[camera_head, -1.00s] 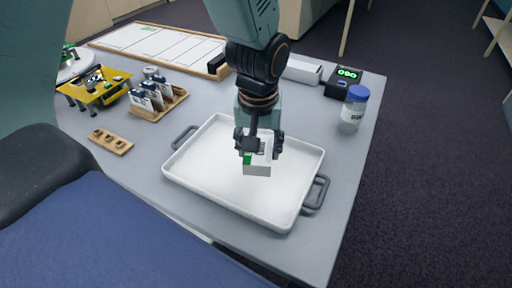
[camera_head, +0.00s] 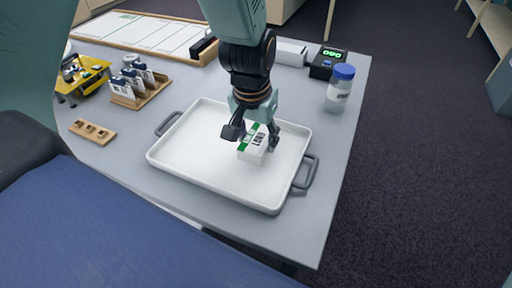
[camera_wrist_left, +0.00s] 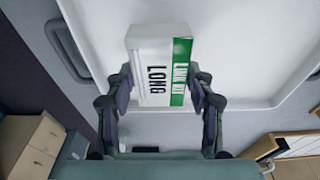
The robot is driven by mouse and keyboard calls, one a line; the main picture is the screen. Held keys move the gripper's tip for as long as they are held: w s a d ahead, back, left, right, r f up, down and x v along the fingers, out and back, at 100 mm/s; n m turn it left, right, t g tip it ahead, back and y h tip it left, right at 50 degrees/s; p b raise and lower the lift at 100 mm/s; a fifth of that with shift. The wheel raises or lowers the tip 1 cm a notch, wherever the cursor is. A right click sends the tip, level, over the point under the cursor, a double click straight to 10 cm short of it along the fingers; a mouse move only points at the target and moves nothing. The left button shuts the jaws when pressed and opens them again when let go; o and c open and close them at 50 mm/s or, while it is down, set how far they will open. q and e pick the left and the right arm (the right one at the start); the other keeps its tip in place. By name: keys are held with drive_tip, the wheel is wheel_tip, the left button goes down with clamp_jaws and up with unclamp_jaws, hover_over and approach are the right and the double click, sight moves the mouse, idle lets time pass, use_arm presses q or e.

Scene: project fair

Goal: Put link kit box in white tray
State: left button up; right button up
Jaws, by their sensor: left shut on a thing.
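The link kit box (camera_head: 252,155) is a small white box with a green band and dark lettering. My left gripper (camera_head: 253,137) is shut on the box, one finger at each side. The box is within the outline of the white tray (camera_head: 190,150), right of its middle. I cannot tell whether its underside touches the tray floor. The white tray has a raised rim and grey handles, and is otherwise empty. My right gripper is out of view.
A blue-capped bottle (camera_head: 340,88) and a black box with a green display (camera_head: 327,62) stand at the back right. A wooden card holder (camera_head: 142,92), a small wooden block with holes (camera_head: 92,132) and a yellow stand (camera_head: 84,76) are at left.

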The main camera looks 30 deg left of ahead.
sight(257, 142)
use_arm(q)
drive_tip(key=f, duration=0.2)
drive_tip(key=b, duration=0.1)
drive_tip(key=shift+s+d+f, duration=0.15)
drive_tip(key=shift+d+f, duration=0.1)
drive_tip(key=shift+f, duration=0.15)
drive_tip(key=shift+a, duration=0.15)
drive_tip(key=shift+f, duration=0.2)
drive_tip(key=o, duration=1)
drive_tip(key=shift+r, duration=0.1)
drive_tip(key=shift+o, duration=1)
drive_tip(key=r+p, duration=0.1)
drive_tip(key=r, duration=0.3)
drive_tip(key=s+r+p, duration=0.1)
drive_tip(key=r+p, duration=0.1)
drive_tip(key=r, duration=0.2)
drive_tip(key=r+p, duration=0.1)
drive_tip(key=r, duration=0.3)
drive_tip(key=shift+s+p, duration=0.3)
drive_tip(key=shift+s, duration=0.1)
